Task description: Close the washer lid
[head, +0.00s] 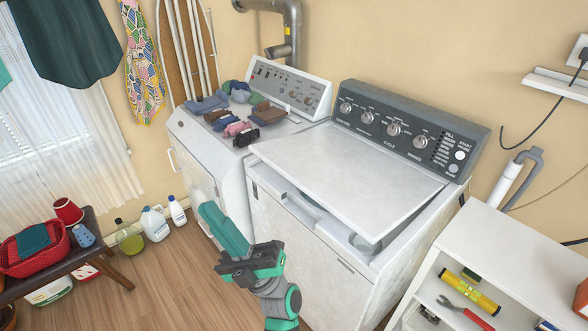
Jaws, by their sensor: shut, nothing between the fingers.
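The white washer (310,250) stands in the middle, with its dark control panel (395,130) at the back. Its white lid (350,175) is partly open at a low angle. The lid's front edge is raised above the washer top, and part of the opening (365,245) shows beneath it. My gripper (208,212), teal and dark grey, is in front of the washer, at the left of its front face. Its long teal fingers point up and left and look shut with nothing between them. It appears apart from the lid.
A white shelf unit (520,255) with tools is at the right. Detergent bottles (154,224) and a dark bench (85,258) are at the left. Wooden floor (170,285) is clear in front.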

